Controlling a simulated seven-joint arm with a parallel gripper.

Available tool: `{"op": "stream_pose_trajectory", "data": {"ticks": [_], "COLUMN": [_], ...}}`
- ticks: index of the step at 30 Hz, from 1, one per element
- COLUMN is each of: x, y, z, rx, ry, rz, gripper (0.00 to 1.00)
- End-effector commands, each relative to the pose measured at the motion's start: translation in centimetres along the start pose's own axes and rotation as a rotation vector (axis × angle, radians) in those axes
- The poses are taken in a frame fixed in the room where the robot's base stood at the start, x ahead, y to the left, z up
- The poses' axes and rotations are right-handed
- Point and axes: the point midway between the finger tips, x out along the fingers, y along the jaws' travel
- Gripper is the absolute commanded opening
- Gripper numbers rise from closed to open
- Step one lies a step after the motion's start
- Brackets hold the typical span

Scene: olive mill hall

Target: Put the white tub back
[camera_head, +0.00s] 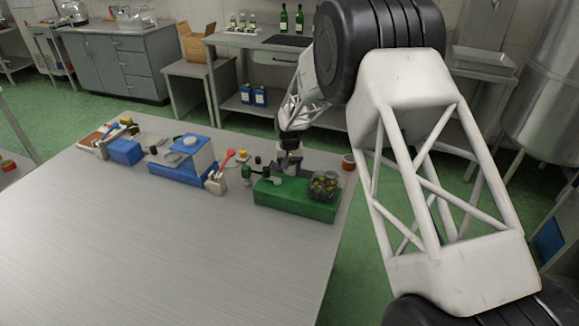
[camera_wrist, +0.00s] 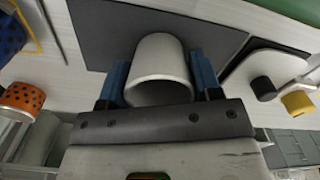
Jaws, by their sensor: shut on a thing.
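The white tub (camera_wrist: 158,62) is a plain off-white cylinder, seen from its open-looking round end in the wrist view. My gripper (camera_wrist: 160,82) is shut on it, with a blue finger on each side. A dark grey mat or panel (camera_wrist: 98,30) lies behind the tub; I cannot tell whether the tub touches it. In the head view my gripper (camera_head: 290,163) is low at the far right part of the table, just behind the green block (camera_head: 295,201). The tub is too small there to make out clearly.
A clear container of olives (camera_head: 323,187) stands on the green block. A reddish pot (camera_head: 348,162) stands to the right. A blue stand (camera_head: 185,165) and a blue box (camera_head: 125,151) are to the left. The near table (camera_head: 170,250) is bare. An orange dotted pot (camera_wrist: 22,98) shows in the wrist view.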

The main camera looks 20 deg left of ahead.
Motion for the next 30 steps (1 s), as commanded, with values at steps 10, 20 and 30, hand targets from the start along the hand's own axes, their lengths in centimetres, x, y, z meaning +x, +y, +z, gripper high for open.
{"op": "stream_pose_trajectory", "data": {"ticks": [10, 20, 30], "x": [0.15, 0.27, -0.11], "y": [0.00, 0.00, 0.00], "z": [0.00, 0.00, -0.01], "rx": [0.000, 0.000, 0.000], "ry": [0.000, 0.000, 0.001], "rz": [0.000, 0.000, 0.000], "gripper": [0.32, 0.84, 0.84]}}
